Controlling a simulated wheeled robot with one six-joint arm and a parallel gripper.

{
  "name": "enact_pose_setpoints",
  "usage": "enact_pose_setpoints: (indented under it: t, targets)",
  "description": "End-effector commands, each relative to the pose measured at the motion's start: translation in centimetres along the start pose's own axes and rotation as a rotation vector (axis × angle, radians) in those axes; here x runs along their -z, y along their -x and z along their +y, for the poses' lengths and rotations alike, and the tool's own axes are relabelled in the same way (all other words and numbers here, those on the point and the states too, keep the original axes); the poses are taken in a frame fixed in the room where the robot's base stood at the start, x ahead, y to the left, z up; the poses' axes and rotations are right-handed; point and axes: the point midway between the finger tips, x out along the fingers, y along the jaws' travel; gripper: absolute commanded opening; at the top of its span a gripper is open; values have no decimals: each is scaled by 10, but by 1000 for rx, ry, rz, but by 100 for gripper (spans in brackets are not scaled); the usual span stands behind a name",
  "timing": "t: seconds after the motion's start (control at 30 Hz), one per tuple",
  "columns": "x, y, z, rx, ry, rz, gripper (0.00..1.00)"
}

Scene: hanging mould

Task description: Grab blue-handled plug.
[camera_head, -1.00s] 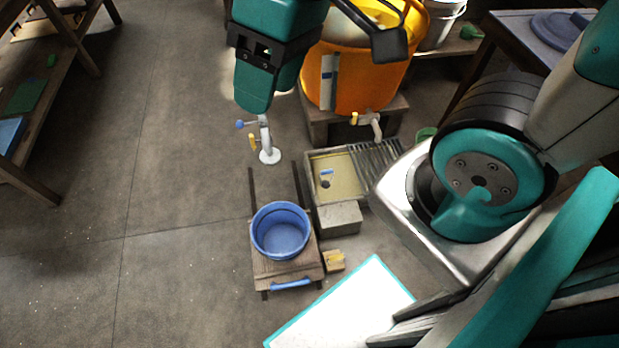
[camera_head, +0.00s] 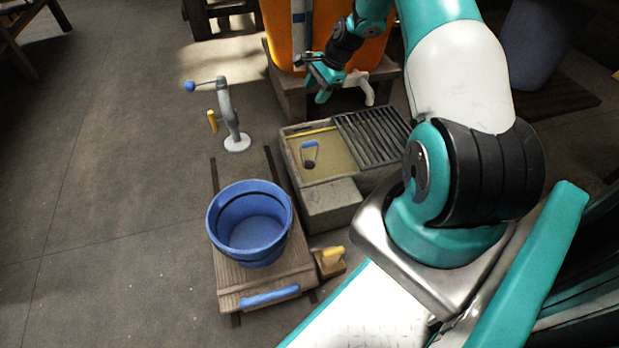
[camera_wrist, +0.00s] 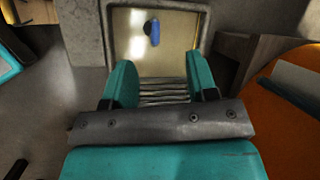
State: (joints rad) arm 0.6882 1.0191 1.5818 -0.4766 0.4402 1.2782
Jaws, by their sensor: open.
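The blue-handled plug (camera_head: 310,150) stands in the shallow basin of a stone sink (camera_head: 330,207). Its blue handle is upright above a dark base. In the wrist view the blue plug (camera_wrist: 152,30) shows at the top middle, inside the pale basin, ahead of my fingers. My gripper (camera_head: 320,80) is by the front of the orange vat, above and beyond the sink's grate. In the wrist view my gripper's (camera_wrist: 158,82) two teal fingers are apart with nothing between them. The slatted grate lies below them.
An orange vat (camera_head: 280,35) with a white spout (camera_head: 365,88) stands on a block behind. A blue bucket (camera_head: 250,225) sits on a wooden cart left of the sink. A grey stand (camera_head: 230,115) with blue and yellow handles is at the left. Open floor lies further left.

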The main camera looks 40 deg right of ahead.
Motion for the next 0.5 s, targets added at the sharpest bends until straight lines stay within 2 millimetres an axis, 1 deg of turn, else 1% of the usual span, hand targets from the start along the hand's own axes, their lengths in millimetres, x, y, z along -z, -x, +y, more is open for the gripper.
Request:
enact_pose_setpoints:
  t: [0.03,0.1,0.2,0.27,0.37,0.5]
  targets:
    - [30,-32,12,10,-71,4,53]
    - [54,-48,21,20,-146,9,53]
    - [73,-62,29,31,-212,13,53]
    - [79,-68,30,34,-230,14,53]
    - [81,-84,32,34,-239,14,53]
    - [82,-117,32,32,-236,13,53]
